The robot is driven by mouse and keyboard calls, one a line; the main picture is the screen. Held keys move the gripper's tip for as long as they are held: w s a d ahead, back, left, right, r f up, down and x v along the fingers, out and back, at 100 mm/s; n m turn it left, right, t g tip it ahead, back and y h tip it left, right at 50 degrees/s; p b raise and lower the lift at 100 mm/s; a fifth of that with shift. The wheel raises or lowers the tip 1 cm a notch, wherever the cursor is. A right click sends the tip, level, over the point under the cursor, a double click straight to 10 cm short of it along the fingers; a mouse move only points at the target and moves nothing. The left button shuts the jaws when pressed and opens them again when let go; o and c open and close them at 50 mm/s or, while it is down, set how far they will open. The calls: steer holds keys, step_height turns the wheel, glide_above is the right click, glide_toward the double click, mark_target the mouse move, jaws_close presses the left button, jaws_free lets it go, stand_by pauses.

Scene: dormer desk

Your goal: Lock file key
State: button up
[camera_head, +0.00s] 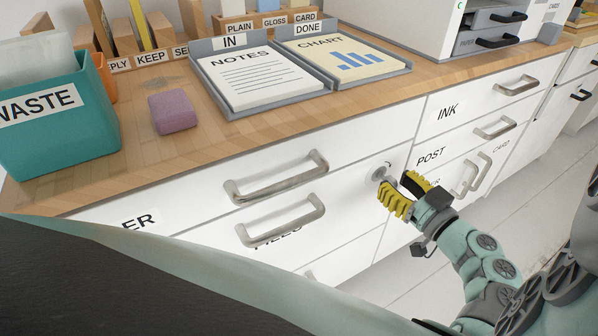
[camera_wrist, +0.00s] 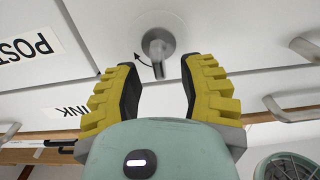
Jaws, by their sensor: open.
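The file lock key (camera_head: 381,173) is a small grey metal piece on a round plate, set in the white drawer front right of the long handles. My gripper (camera_head: 405,193), with yellow ribbed fingers, is right beside it. In the wrist view the key (camera_wrist: 157,69) sticks out from its round plate, with a curved black arrow (camera_wrist: 142,63) printed beside it. My gripper (camera_wrist: 160,78) is open there, one finger on each side of the key, with a visible gap on both sides. The file drawer (camera_head: 345,213) looks closed; its label is partly hidden behind a handle.
Bar handles (camera_head: 275,178) jut out left of the key, and more handles (camera_head: 495,127) are at the right. In the wrist view a handle (camera_wrist: 293,110) is right of my fingers. The wooden desktop (camera_head: 215,139) above holds a teal waste bin (camera_head: 62,125), a pink block (camera_head: 173,112) and paper trays (camera_head: 243,113).

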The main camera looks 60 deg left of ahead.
mark_target(385, 177)
steer(key=shift+w+a, duration=0.1)
steer(key=shift+a, duration=1.75)
steer(key=shift+o, duration=0.4)
steer(key=shift+d, duration=0.1)
jaws_close()
